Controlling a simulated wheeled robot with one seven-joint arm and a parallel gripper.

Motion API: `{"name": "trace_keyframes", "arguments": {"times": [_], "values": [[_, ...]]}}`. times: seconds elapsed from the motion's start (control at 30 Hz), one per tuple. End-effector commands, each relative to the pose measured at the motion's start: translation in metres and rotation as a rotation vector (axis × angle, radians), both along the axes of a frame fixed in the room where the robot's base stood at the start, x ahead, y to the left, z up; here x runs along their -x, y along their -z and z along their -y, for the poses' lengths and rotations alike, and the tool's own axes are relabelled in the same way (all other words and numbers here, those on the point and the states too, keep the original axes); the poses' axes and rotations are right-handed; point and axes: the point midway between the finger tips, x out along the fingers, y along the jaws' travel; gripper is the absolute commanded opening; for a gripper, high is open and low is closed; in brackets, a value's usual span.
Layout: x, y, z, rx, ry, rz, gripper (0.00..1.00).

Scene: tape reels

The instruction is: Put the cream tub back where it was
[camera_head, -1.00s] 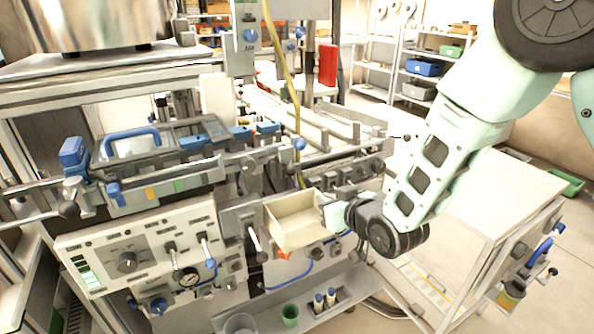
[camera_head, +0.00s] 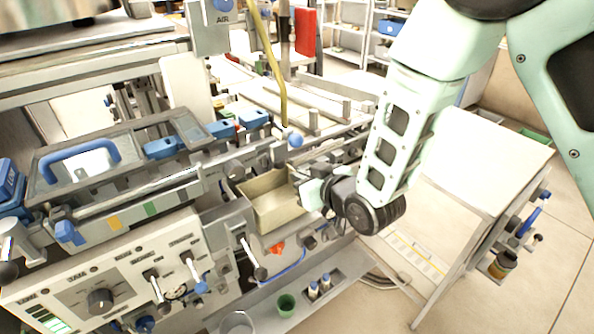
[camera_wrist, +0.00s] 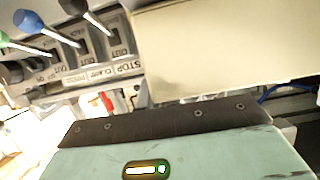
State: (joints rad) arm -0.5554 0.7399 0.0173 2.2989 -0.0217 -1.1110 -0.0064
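The cream tub (camera_head: 266,213) is an open, empty-looking box at the front of the machine, in the middle of the head view. My gripper (camera_head: 303,186) is at the tub's right side and appears shut on its wall; the fingertips are hard to make out. In the wrist view the tub's pale wall (camera_wrist: 225,45) fills the upper right, just beyond my gripper's dark edge; the fingers do not show there. The tub looks roughly level. I cannot tell whether its underside touches anything.
A control panel with levers (camera_head: 165,275) lies left of the tub. Machine rails (camera_head: 330,135) run behind it. Below are a shelf with a green cup (camera_head: 286,304) and small bottles (camera_head: 320,286). A white-topped table (camera_head: 490,160) stands at the right.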

Motion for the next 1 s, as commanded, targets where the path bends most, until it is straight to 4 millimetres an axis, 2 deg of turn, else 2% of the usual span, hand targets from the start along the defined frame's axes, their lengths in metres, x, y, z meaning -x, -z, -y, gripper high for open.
{"name": "trace_keyframes", "arguments": {"times": [0.27,0.3,0.37,0.77,1.0], "values": [[0.000,0.004,-0.001,-0.001,-0.001,0.001,0.00],[0.000,0.003,-0.001,-0.001,-0.001,0.001,0.13],[0.000,0.003,-0.001,0.000,-0.001,0.000,0.26],[0.001,-0.002,0.000,0.000,-0.001,0.000,0.26],[0.033,-0.014,0.022,0.000,-0.001,0.000,0.26]]}}
